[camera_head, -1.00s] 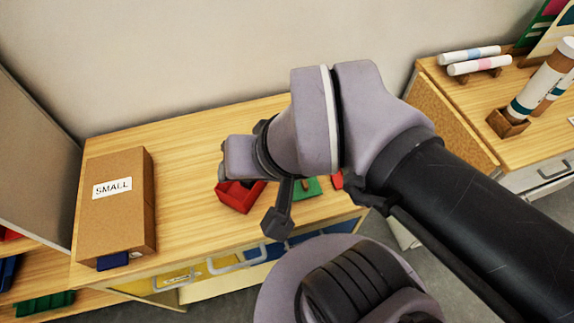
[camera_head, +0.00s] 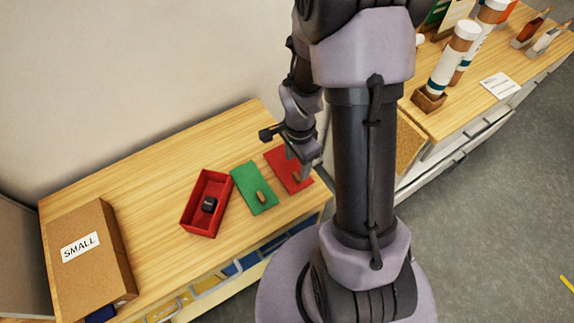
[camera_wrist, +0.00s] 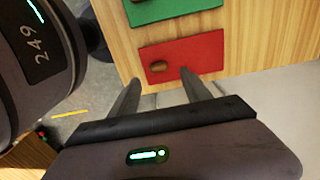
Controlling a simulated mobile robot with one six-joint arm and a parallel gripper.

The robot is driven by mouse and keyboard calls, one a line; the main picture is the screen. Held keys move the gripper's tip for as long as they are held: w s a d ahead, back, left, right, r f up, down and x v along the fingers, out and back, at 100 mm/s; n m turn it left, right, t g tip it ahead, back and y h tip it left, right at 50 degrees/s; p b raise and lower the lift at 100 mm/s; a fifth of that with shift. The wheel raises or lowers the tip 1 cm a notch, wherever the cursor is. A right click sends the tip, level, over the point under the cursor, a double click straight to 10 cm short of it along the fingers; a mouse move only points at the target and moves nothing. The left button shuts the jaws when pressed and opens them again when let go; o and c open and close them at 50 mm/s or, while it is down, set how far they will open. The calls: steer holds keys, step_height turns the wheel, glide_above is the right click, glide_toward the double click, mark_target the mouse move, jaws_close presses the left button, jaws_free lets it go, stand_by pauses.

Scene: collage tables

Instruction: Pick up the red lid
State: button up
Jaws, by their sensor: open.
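The red lid (camera_head: 282,163) lies flat on the wooden table, right of the green lid (camera_head: 248,186). It has a small brown knob and also shows in the wrist view (camera_wrist: 205,48). My gripper (camera_head: 304,166) is over the right part of the red lid in the head view and hides some of it. In the wrist view my gripper (camera_wrist: 163,85) has its two fingers spread apart with nothing between them, and the lid's knob (camera_wrist: 159,67) shows just beyond the fingertips.
A red open box (camera_head: 187,216) with a small black object inside stands left of the green lid. A cardboard box marked SMALL (camera_head: 108,238) stands at the left end of the table (camera_head: 165,160). Another table with bottles (camera_head: 443,75) is at the right.

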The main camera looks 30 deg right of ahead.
mark_target(297, 176)
step_height(297, 176, down, 6)
steer(key=shift+s+f+b, duration=0.1)
steer(key=shift+b, duration=0.85)
jaws_close()
